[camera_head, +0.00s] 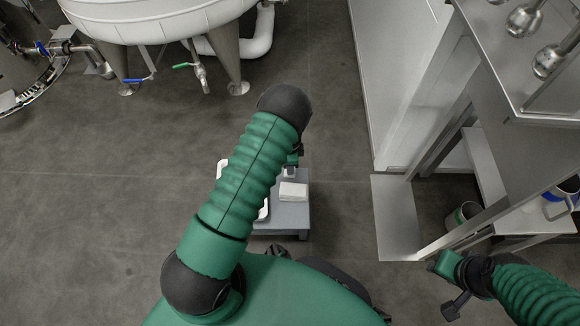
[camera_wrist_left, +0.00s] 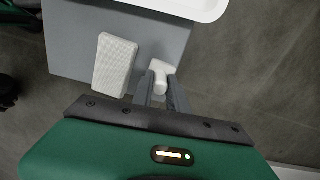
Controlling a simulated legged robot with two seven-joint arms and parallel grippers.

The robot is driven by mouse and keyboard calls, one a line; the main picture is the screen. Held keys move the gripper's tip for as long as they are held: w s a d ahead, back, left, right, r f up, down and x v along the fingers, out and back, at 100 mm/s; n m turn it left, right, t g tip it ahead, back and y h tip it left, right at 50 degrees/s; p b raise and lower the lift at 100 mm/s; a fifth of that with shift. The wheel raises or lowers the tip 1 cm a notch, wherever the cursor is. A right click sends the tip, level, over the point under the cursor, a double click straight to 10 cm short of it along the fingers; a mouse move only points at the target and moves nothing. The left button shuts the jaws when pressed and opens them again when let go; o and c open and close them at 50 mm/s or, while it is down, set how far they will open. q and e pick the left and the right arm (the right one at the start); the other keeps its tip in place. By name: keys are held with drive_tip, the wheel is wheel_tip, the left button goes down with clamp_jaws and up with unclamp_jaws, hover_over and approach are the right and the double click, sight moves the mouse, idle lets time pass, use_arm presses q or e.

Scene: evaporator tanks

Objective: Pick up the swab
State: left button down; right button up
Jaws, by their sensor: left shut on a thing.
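The swab (camera_wrist_left: 160,70) is a small white piece with a bent shape. In the left wrist view it sits between the grey fingers of my left gripper (camera_wrist_left: 163,92), which is shut on it, over the small grey table (camera_wrist_left: 72,40). I cannot tell whether the swab still touches the table. In the head view my left arm hides most of the left gripper (camera_head: 292,162), and a small bit of white shows below it. My right gripper (camera_head: 455,282) is at the lower right of the head view, and its finger opening is unclear.
A white block (camera_wrist_left: 115,65) lies on the grey table beside the swab; it also shows in the head view (camera_head: 293,191). A white tray (camera_wrist_left: 190,8) is at the table's edge. A steel bench (camera_head: 525,95) stands right, a tank (camera_head: 155,18) behind.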

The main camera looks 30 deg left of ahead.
use_arm(q)
wheel_tip(320, 180, up, 4)
drive_tip(key=shift+s+f+p, duration=0.15)
drive_tip(key=shift+f+p, duration=0.1)
drive_tip(key=shift+p, duration=0.95)
drive_tip(key=s+d+p, duration=0.6)
drive_tip(key=s+d, duration=0.2)
drive_tip(key=s, duration=0.5)
drive_tip(key=shift+s+d+r, duration=0.2)
drive_tip(key=shift+r, duration=0.05)
drive_tip(key=c, duration=1.9)
unclamp_jaws()
drive_tip(key=shift+p, duration=0.3)
clamp_jaws()
